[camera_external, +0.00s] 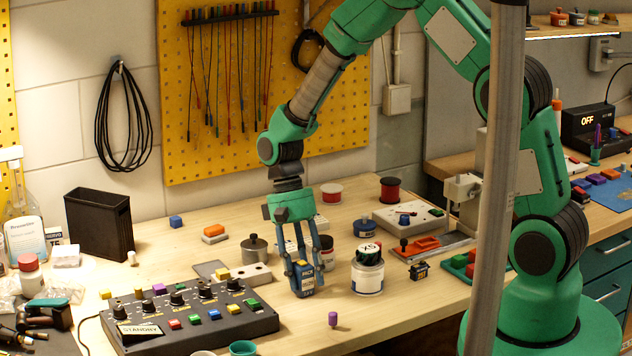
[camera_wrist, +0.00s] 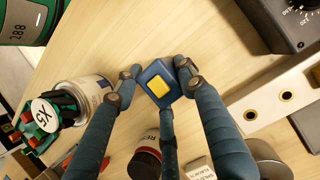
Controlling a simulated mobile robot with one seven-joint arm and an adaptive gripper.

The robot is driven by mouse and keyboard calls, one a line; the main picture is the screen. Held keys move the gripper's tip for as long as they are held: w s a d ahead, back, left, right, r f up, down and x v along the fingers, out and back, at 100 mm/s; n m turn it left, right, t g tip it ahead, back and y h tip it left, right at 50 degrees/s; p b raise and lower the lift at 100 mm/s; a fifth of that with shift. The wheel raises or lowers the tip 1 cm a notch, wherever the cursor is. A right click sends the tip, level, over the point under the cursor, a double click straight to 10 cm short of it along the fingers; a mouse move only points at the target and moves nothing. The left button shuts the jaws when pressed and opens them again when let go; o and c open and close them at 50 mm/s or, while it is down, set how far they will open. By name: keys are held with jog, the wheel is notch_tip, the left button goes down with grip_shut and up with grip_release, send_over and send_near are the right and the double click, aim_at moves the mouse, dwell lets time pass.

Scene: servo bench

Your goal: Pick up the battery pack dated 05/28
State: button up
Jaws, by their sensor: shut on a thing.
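My gripper (camera_external: 303,275) points down over the bench and is shut on a small blue pack (camera_external: 307,288) with printed markings on its side. In the wrist view my gripper's fingertips (camera_wrist: 155,75) close around the blue pack (camera_wrist: 171,95), which shows a yellow patch (camera_wrist: 158,88) on its top. The print is too small to read, so I cannot tell its date. I cannot tell whether the pack touches the bench. A small dark pack-like item with yellow markings (camera_external: 418,271) stands further right; its print is unreadable too.
A dark control box (camera_external: 190,325) with knobs and coloured buttons lies left. A metal pole (camera_external: 497,180) crosses the external view. Bare wood lies at front right.

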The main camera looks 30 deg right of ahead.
aim_at(306, 263)
jog(key=shift+r, duration=0.2)
jog(key=shift+r, duration=0.6)
notch_tip(306, 263, up, 2)
jog(key=shift+r+p, duration=0.1)
jog(key=shift+p, duration=0.35)
jog(key=s+d, duration=0.2)
jog(key=s, duration=0.3)
jog(key=s+d+p, duration=0.1)
jog(key=s+d, duration=0.1)
jog(key=s, duration=0.2)
jog(key=s+d+r, duration=0.1)
jog(key=s+d, duration=0.1)
jog(key=s, duration=0.3)
jog(key=shift+s+d+r, duration=0.1)
jog(key=shift+s+d, duration=0.15)
jog(key=shift+s, duration=0.05)
